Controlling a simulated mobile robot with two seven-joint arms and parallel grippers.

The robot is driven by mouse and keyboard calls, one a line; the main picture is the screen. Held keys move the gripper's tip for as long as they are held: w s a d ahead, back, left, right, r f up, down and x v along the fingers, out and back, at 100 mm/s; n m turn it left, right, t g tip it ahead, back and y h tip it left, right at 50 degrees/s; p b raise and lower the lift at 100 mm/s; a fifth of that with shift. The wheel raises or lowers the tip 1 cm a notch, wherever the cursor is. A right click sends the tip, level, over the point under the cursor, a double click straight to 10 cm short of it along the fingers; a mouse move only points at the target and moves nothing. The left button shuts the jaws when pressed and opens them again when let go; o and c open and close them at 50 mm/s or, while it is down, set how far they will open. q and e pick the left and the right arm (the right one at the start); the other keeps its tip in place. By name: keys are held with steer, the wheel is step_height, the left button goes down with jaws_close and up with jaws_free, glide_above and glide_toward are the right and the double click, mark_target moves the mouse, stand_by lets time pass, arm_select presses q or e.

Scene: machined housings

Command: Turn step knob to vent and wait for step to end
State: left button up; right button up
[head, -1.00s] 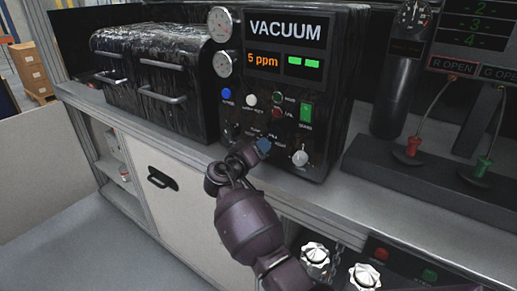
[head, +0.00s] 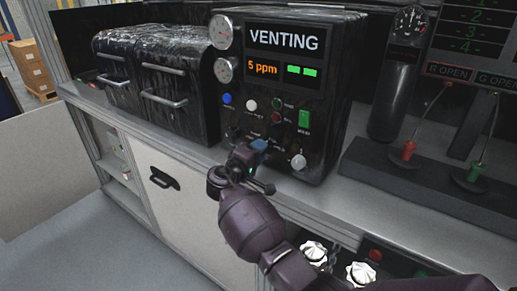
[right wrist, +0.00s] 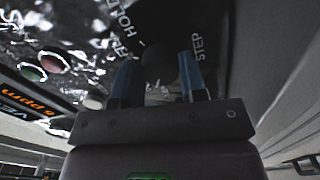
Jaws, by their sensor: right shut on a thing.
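The black control unit (head: 335,100) stands on the bench, and its display (head: 284,40) reads VENTING, with 5 ppm and two green blocks below. My right gripper (head: 262,147) is at the lower front panel. In the right wrist view its two blue fingers (right wrist: 158,75) are shut on the dark step knob (right wrist: 157,62), between printed words including HOLD and STEP. The knob's pointer cannot be made out, and my gripper hides the knob in the head view. My left gripper is not in view.
A silver knob (head: 298,162) sits just right of my gripper, with a green switch (head: 304,118) above it. Two pressure gauges (head: 222,68) are on the unit's left edge. The bench front (head: 225,157) is clear.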

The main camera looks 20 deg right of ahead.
steer(key=shift+n+p, duration=0.5)
steer(key=shift+n, duration=0.6)
steer(key=o, duration=0.9)
